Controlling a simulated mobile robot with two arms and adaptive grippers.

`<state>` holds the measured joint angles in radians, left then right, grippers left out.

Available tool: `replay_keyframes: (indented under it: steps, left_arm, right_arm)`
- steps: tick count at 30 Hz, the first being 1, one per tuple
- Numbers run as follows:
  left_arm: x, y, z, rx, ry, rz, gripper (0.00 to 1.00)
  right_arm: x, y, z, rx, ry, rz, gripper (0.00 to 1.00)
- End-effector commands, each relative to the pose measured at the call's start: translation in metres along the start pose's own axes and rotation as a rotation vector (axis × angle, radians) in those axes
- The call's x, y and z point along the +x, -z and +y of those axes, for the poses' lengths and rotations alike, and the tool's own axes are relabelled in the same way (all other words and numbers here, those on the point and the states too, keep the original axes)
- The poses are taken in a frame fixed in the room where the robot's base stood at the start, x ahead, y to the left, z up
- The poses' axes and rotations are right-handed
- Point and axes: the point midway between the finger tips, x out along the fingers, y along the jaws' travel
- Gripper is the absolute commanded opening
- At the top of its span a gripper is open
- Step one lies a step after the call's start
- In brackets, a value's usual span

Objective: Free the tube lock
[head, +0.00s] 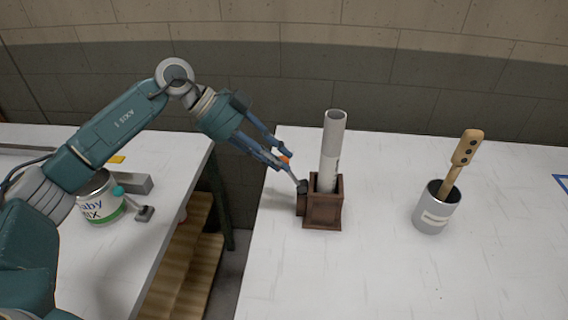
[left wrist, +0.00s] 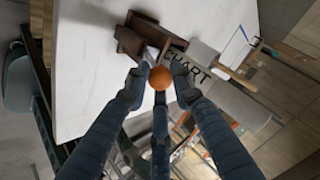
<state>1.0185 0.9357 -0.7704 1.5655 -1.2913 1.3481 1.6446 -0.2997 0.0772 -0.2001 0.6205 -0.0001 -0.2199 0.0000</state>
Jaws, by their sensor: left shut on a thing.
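A pale grey chart tube (head: 332,140) stands upright, leaning slightly, in a square brown holder (head: 325,212) on the right table. A thin lever with an orange ball knob (head: 284,158) rises up and left from a dark pivot on the holder's left side. My left gripper (head: 280,161) is shut on the knob. In the left wrist view the orange knob (left wrist: 160,78) sits between the fingers (left wrist: 158,82), with the brown holder (left wrist: 150,42) and the tube lettered "CHART" (left wrist: 195,66) beyond. The lock's inner parts are hidden. My right gripper is not in view.
A grey cup (head: 434,215) with a wooden-handled tool (head: 465,150) stands to the right. A labelled can (head: 98,207) and a small lever with a teal knob (head: 118,191) are on the left table. A gap separates the tables. The right table's front is clear.

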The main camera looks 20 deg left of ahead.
Motion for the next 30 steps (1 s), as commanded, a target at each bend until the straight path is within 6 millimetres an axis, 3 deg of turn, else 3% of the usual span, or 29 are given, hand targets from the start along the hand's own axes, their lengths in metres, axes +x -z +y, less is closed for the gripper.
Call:
replay_keyframes:
  steps: [6,21,22,24,30]
  left_arm:
    - [-0.0012,-0.0053,0.0032,-0.003,0.036,0.049,0.0]
    - [-0.0021,-0.0055,0.0035,-0.003,0.044,0.062,0.0]
    - [-0.0021,-0.0055,0.0034,-0.003,0.044,0.062,0.3]
    - [-0.002,-0.0055,0.0035,-0.003,0.043,0.061,0.43]
    - [-0.0017,-0.0056,0.0039,-0.003,0.042,0.061,0.43]
  right_arm:
    - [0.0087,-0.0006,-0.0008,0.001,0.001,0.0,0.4]
    - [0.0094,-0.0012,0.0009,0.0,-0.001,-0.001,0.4]
    - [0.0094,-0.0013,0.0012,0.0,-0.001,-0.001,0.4]
    - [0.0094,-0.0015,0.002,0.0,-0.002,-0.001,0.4]
    - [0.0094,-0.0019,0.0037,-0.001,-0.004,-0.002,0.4]
